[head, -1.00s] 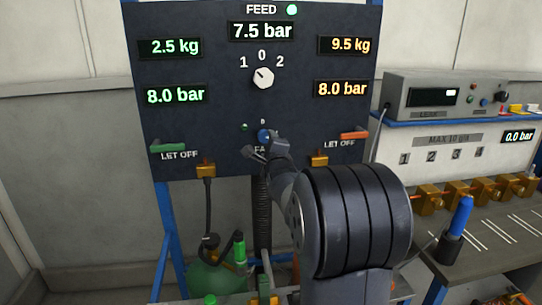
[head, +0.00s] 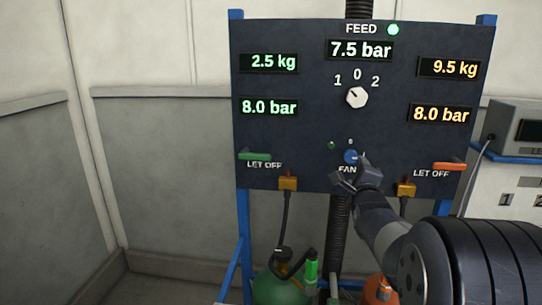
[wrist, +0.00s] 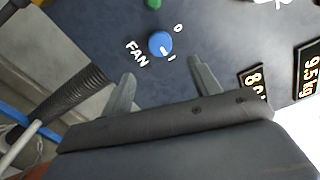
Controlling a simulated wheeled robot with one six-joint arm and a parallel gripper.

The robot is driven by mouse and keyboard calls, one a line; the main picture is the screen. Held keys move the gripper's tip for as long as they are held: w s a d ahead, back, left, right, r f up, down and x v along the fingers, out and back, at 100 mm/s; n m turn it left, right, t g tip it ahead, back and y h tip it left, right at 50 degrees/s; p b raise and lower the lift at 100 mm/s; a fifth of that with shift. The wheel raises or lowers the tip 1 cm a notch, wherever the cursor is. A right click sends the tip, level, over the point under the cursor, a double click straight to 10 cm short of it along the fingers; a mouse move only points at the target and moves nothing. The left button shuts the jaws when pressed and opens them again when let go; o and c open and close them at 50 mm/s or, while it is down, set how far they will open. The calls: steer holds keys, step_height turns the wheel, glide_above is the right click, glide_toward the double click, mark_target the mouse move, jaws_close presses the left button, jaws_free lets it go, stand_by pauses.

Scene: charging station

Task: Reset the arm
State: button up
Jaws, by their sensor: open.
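My gripper (head: 357,172) is in front of the lower middle of the dark charging panel (head: 305,130), close to the blue FAN knob (head: 351,157). In the wrist view the two fingers of my gripper (wrist: 163,88) stand apart with nothing between them. The blue knob (wrist: 160,43) shows beyond the fingertips, apart from them, with its white mark towards the 1. In the head view my gripper partly hides the FAN label. My arm (head: 450,260) reaches in from the lower right.
The white selector knob (head: 357,97) points up-left, towards 1. A green let-off lever (head: 255,156) and an orange one (head: 449,166) stick out at the sides. A black corrugated hose (head: 339,225), a green cylinder (head: 282,285) and an orange cylinder (head: 379,291) are below. The left floor is clear.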

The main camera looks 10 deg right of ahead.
mark_target(351, 157)
steer(key=p+x, duration=0.2)
steer(key=x, duration=0.8)
steer(key=shift+w, duration=0.35)
steer(key=shift+s, duration=0.15)
steer(key=shift+d, duration=0.1)
steer(key=shift+w+f+n, duration=0.1)
steer(key=shift+w+n, duration=0.15)
steer(key=shift+n, duration=0.15)
steer(key=shift+s+n, duration=0.15)
steer(key=shift+n, duration=0.65)
steer(key=shift+n+b, duration=0.3)
steer(key=shift+n, duration=0.8)
steer(key=n, duration=0.4)
steer(key=shift+n, duration=0.3)
steer(key=n, duration=0.4)
steer(key=shift+n, duration=0.3)
steer(key=shift+n+p, duration=0.8)
steer(key=shift+n, duration=1.2)
